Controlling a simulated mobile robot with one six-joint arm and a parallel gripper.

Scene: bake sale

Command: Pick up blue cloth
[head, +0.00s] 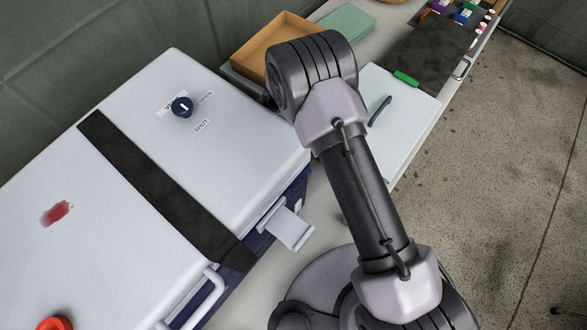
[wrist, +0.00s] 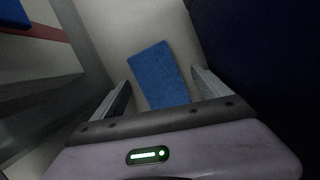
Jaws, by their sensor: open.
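The blue cloth (wrist: 160,75) is a flat blue rectangle lying on a pale surface in the wrist view. My gripper (wrist: 160,90) is open, with one finger to the left of the cloth and one to the right in the picture. The cloth's near end is hidden behind the gripper body. I cannot tell how far the fingers are above the cloth. In the head view neither the cloth nor the gripper shows; only my arm is visible there.
A white cooler (head: 110,215) with a dark strap (head: 160,185) and a knob fills the left of the head view. A cardboard box (head: 270,50), a white board (head: 405,125) and a dark mat (head: 425,60) lie behind. In the wrist view, a dark wall (wrist: 265,60) stands close on the right.

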